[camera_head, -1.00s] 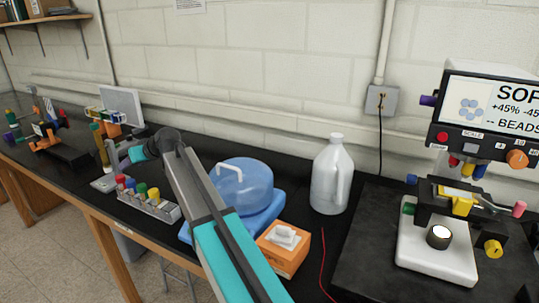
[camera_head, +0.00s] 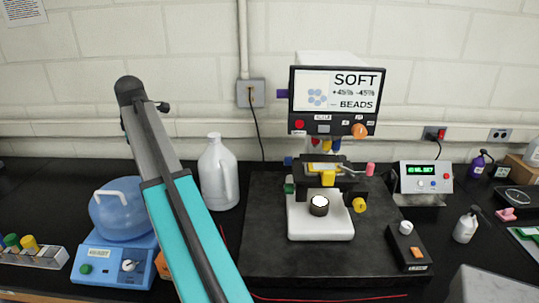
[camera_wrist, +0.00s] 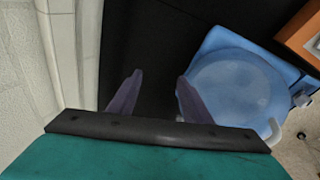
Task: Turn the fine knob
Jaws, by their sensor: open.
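A microscope-like instrument with a screen reading SOFT (camera_head: 337,90) stands on a dark slab in the head view. It has a yellow knob (camera_head: 359,205) low on its right, a green knob (camera_head: 289,188) on its left, and a pink-ended rod (camera_head: 370,169) higher on the right. An orange knob (camera_head: 359,131) is on its panel. I cannot tell which is the fine knob. My gripper (camera_wrist: 156,88) is open and empty in the wrist view, above the black bench near the blue vessel. In the head view my arm hides it, well left of the instrument.
A blue vessel (camera_head: 118,213) on a blue device and a white jug (camera_head: 218,175) stand near my arm. A control box (camera_head: 426,178) and a spray bottle (camera_head: 466,226) are on the right. The dark slab (camera_head: 270,262) is clear in front of the instrument.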

